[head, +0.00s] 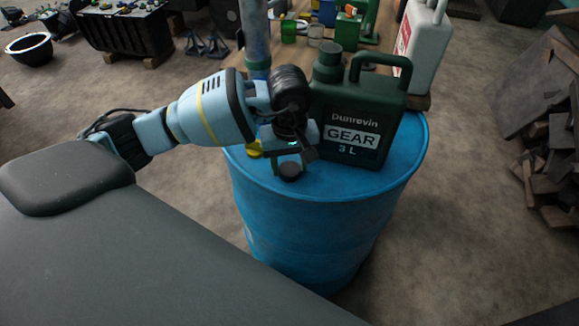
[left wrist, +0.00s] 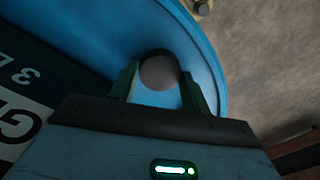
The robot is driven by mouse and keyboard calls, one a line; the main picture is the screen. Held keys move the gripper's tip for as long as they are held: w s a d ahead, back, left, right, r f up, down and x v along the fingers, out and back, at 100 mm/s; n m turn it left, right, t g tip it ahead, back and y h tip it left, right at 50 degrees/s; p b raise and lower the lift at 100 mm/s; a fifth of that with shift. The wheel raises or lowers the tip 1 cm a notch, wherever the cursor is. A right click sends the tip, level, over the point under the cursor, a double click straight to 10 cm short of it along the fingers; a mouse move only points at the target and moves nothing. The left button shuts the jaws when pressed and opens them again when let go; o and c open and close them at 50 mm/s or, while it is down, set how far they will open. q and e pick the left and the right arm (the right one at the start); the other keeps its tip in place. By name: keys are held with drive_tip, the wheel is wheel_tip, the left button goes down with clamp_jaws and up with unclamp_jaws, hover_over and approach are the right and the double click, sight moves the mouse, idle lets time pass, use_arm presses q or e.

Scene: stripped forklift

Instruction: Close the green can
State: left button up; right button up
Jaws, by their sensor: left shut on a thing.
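The green can (head: 358,120), labelled "Dunrovin GEAR 3 L", stands upright on a blue drum (head: 335,196). Its neck (head: 328,62) is at its upper left and its handle at the upper right; I cannot tell whether the mouth is open. My left gripper (head: 290,165) is in front and left of the can, low over the drum top, pointing down. It is shut on a dark round cap (head: 290,172), which also shows between the fingers in the left wrist view (left wrist: 158,71). Part of the can's label (left wrist: 18,120) shows at left there. My right gripper is not in view.
A white jug (head: 422,45) stands behind the can. A small yellow thing (head: 254,149) is partly hidden behind my left gripper. A worktable with bottles and cans lies behind the drum. Wood scraps (head: 548,160) lie at right. The drum's front top is clear.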

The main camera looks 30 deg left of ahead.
sight(288, 170)
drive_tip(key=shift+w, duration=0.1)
